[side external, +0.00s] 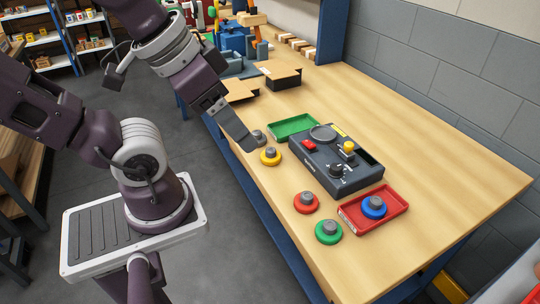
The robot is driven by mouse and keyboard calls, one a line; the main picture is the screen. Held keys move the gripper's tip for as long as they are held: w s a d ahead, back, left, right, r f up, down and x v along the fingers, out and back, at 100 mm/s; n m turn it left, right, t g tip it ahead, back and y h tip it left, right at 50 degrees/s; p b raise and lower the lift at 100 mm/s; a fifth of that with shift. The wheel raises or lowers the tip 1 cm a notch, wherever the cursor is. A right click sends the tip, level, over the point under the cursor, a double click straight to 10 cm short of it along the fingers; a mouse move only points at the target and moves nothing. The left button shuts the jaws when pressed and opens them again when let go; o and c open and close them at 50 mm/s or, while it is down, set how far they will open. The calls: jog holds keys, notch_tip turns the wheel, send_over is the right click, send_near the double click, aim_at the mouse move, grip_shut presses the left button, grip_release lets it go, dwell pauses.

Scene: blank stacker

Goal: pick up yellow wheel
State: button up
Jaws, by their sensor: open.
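The yellow wheel (270,156), with a grey hub on top, lies flat on the wooden table (440,180) near its left edge. My gripper (250,146) hangs just up and to the left of the yellow wheel, close to it in the picture; I cannot tell whether they touch. My gripper is open, and nothing shows held in it. Another wheel with a grey hub (259,136) sits right behind my gripper's tip and is partly hidden by it.
A dark control box (340,178) stands right of the yellow wheel. A green tray (294,127) is behind it. A red wheel (306,202) and green wheel (328,231) lie in front. A red tray (352,222) holds a blue wheel (374,207). The table's right side is clear.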

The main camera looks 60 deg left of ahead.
jog(key=shift+o, duration=0.5)
jog(key=shift+w, duration=0.1)
jog(key=m+g, duration=0.6)
jog(key=m, duration=1)
send_over(271, 150)
jog(key=f, duration=1.7)
jog(key=shift+s+a+f, duration=0.15)
jog(key=shift+s+a, duration=0.1)
jog(key=shift+a, duration=0.15)
jog(key=f, duration=0.7)
jog(key=shift+w+d, duration=0.25)
jog(key=shift+d, duration=0.05)
jog(key=c, duration=1.5)
notch_tip(271, 150, up, 10)
jog(key=shift+r, duration=0.1)
jog(key=shift+c, duration=0.2)
